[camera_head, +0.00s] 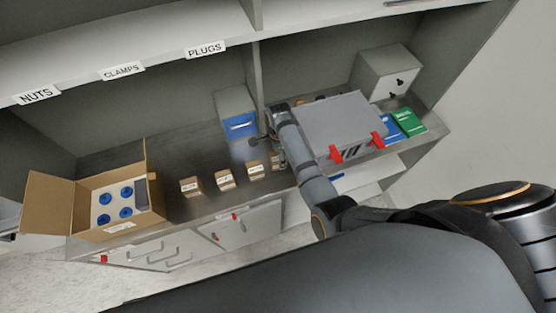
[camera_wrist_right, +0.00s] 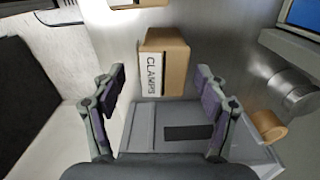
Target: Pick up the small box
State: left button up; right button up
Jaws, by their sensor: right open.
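In the right wrist view, a small brown cardboard box (camera_wrist_right: 174,62) with a white label reading CLAMPS stands on the metal surface. My right gripper (camera_wrist_right: 160,76) is open, with one finger on each side of the view and the box ahead between them, not gripped. In the head view, several small labelled boxes stand in a row on the dark counter, such as the leftmost box (camera_head: 190,187), the next to it (camera_head: 225,179) and a third box (camera_head: 255,170). My right arm reaches down by the right end of this row and partly hides it. My left gripper is not in view.
An open cardboard carton (camera_head: 120,203) with blue-topped items stands at the counter's left. A large grey case (camera_head: 345,120) with red latches stands right of my arm. A grey bin with a blue front (camera_head: 238,122) is behind the boxes. A shelf (camera_head: 150,45) hangs above.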

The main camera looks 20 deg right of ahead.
jog(key=shift+f, duration=0.2)
jog(key=f+b, duration=0.4)
jog(key=f, duration=0.1)
jog(key=shift+w+a+f, duration=0.1)
jog(key=shift+w+a, duration=0.1)
jog(key=shift+r, duration=0.2)
jog(key=shift+c, duration=0.3)
jog(key=c, duration=1.4)
jog(key=shift+o, duration=0.2)
jog(key=shift+r, duration=0.1)
